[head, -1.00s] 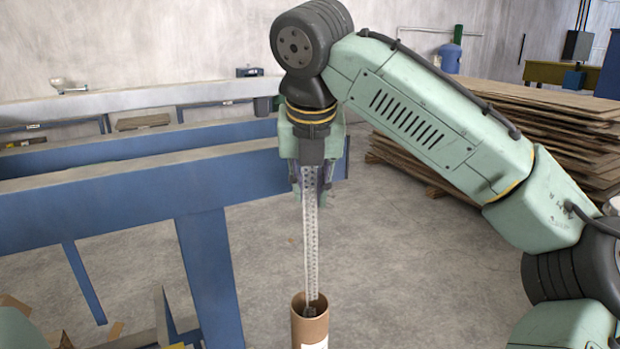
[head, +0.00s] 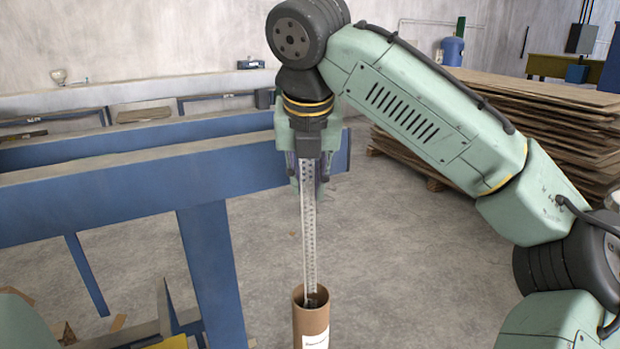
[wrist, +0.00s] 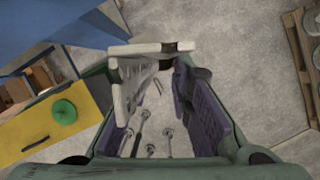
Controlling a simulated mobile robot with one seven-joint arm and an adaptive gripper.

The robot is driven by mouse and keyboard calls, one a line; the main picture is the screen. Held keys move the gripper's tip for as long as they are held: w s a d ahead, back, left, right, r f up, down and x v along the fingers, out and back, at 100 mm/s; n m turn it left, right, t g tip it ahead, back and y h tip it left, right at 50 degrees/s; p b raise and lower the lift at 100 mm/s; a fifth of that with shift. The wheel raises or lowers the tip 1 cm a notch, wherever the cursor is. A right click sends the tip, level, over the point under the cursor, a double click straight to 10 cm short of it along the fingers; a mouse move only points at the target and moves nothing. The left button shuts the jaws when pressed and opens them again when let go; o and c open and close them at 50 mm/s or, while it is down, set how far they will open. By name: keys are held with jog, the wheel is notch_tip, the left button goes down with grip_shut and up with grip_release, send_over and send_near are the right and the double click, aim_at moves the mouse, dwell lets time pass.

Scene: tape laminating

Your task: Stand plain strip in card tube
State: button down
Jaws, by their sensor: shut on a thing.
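The plain strip (head: 309,232) is a long, pale, narrow piece with a row of small dark marks. It hangs nearly upright in the head view. My gripper (head: 308,182) is shut on its upper part. The strip's lower end is inside the mouth of the brown card tube (head: 312,330). The tube stands upright with a white label, and its base is cut off by the frame. Whether the strip touches the tube's floor is hidden. In the wrist view, my gripper (wrist: 165,68) has purple finger pads on either side of a pale piece, probably the strip's top.
A blue frame (head: 110,200) with long beams stands at the left, close to my gripper. Stacked boards (head: 500,130) lie at the right. A yellow surface (wrist: 50,105) with a green round thing (wrist: 64,112) shows in the wrist view. Grey floor (head: 430,260) is bare right of the tube.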

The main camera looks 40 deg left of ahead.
jog(key=shift+f, duration=0.15)
jog(key=shift+f+b, duration=2.75)
jog(key=shift+f, duration=3.75)
jog(key=c, duration=1.4)
grip_release()
jog(key=shift+o, duration=0.2)
jog(key=v, duration=1.2)
